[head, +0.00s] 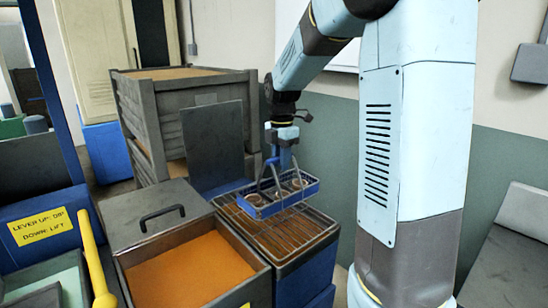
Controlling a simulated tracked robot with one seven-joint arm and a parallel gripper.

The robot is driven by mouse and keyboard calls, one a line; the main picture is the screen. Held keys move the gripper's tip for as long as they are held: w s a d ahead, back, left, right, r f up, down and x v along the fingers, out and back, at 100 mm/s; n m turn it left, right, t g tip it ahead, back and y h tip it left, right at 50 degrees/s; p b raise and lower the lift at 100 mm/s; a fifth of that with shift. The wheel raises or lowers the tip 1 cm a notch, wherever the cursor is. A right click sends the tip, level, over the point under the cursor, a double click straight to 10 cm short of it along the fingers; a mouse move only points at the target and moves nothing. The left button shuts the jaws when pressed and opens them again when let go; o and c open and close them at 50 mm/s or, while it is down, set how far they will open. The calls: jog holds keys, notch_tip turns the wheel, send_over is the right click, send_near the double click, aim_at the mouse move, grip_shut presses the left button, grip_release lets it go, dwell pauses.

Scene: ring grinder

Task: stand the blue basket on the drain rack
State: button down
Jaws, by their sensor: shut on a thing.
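The blue basket (291,199) is a shallow tray with a tall handle and holds several small rings. My gripper (281,158) is above it, shut on the top of its handle, with my arm reaching down from the upper right. The basket looks about level, over the far part of the drain rack (291,238), a wire grid on top of a dark-edged blue cabinet. I cannot tell whether the basket's bottom touches the wires. The basket hides part of the rack behind it.
An open bin of orange material (195,273) stands left of the rack, with a handled grey lid (155,214) behind it. A dark upright panel (214,146) and a grey crate (180,105) stand behind. A yellow lever (93,255) is at the left. The rack's near part is bare.

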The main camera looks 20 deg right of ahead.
jog(key=shift+a+f, duration=0.25)
jog(key=shift+f, duration=0.35)
jog(key=shift+a+f, duration=0.2)
jog(key=shift+f, duration=2.35)
jog(key=c, duration=0.9)
grip_release()
